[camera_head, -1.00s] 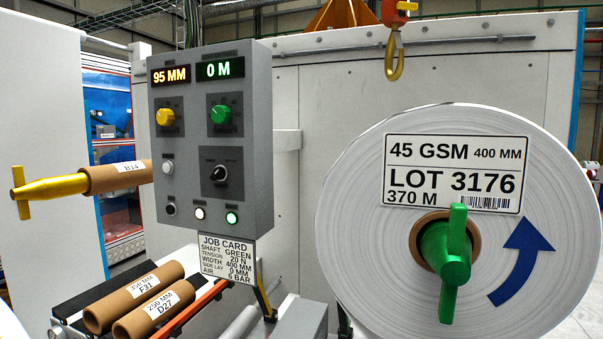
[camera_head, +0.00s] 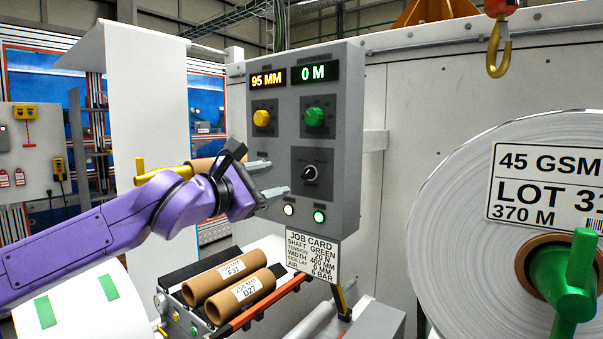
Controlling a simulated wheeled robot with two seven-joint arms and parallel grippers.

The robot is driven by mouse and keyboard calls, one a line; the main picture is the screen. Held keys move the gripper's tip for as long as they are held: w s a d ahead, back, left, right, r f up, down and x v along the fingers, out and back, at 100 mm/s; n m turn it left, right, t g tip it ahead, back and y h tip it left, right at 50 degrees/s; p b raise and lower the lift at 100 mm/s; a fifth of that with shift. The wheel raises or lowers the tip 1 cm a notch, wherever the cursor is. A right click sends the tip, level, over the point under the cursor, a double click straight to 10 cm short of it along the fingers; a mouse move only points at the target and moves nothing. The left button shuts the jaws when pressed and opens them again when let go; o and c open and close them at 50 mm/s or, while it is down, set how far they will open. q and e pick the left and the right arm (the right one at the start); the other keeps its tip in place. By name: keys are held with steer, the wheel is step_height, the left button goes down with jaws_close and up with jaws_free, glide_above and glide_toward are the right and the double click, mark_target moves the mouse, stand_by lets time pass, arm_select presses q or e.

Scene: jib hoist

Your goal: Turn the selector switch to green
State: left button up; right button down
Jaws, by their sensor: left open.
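The grey control box (camera_head: 345,160) faces me in the middle of the view. Its black selector switch (camera_head: 310,172) has a small light pointer mark; its labels are too small to read. Above it are a yellow knob (camera_head: 262,118) and a green knob (camera_head: 314,116). My left gripper (camera_head: 277,178), on the purple arm from the left, is open and empty. Its two fingers point right at the box, just left of the selector switch, and appear apart from it. They hide the box's left part. My right gripper is out of view.
Below hang a job card (camera_head: 312,257) reading SHAFT GREEN and two cardboard cores (camera_head: 225,281) on a rack. A yellow shaft (camera_head: 165,175) with a core lies behind my arm. A big white roll (camera_head: 460,215) with a green shaft (camera_head: 575,280) stands right; a hook (camera_head: 497,55) hangs above.

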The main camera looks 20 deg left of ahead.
mark_target(306, 173)
arm_select(q)
steer(key=p+x, duration=0.3)
steer(key=x, duration=0.6)
steer(key=shift+w+d+r, duration=0.1)
steer(key=shift+w+d, duration=0.1)
steer(key=shift+w, duration=0.15)
steer(key=shift+w+d, duration=0.15)
steer(key=shift+w, duration=0.3)
jaws_close()
